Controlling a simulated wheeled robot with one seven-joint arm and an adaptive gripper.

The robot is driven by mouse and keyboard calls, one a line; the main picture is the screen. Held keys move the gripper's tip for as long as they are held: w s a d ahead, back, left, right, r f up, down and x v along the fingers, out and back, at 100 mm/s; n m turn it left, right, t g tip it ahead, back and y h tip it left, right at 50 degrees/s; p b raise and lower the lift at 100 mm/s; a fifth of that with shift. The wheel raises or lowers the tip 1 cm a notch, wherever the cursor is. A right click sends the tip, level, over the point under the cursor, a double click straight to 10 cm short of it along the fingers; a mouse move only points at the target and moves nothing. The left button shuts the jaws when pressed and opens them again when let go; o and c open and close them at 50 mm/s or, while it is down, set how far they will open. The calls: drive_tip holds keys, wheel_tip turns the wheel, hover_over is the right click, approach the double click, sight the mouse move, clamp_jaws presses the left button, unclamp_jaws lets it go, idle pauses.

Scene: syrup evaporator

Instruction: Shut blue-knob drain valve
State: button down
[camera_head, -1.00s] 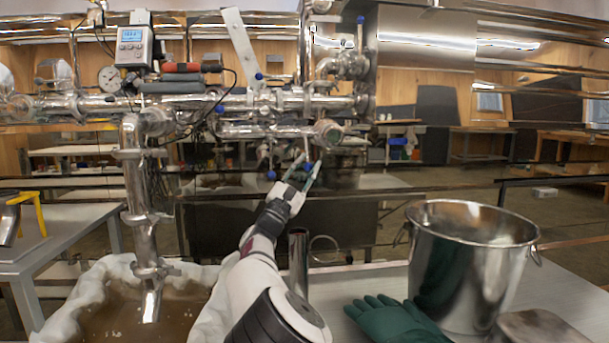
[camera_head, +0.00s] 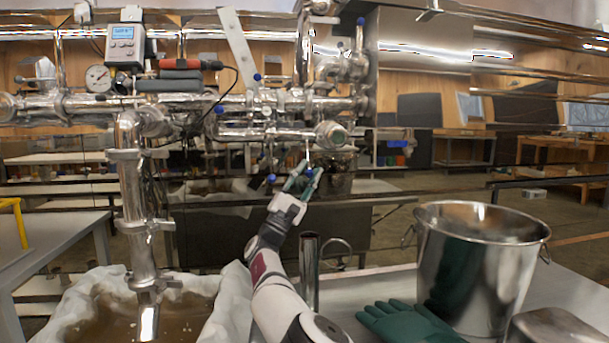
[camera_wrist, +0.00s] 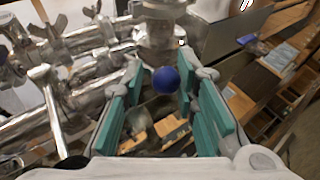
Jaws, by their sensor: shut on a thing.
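The blue knob (camera_head: 309,172) of the drain valve hangs below the steel pipe with the round green end. In the wrist view the blue knob (camera_wrist: 166,80) sits between the teal finger pads, below a steel fitting (camera_wrist: 160,32). My gripper (camera_head: 303,181) reaches up to it from below, and its fingers are shut on the knob. My gripper also shows in the wrist view (camera_wrist: 158,84). The valve's stem and body are partly hidden, so I cannot tell its position for sure.
Another blue knob (camera_head: 271,179) hangs close to the left. A steel bucket (camera_head: 478,265) and green gloves (camera_head: 405,322) are on the table at right. An upright steel tube (camera_head: 309,270) stands close beside my arm. A cloth-lined tank (camera_head: 100,280) is at lower left.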

drive_tip(key=shift+w, duration=0.1)
drive_tip(key=c, duration=1.2)
unclamp_jaws()
drive_tip(key=shift+r+n, duration=0.1)
drive_tip(key=shift+n, duration=0.2)
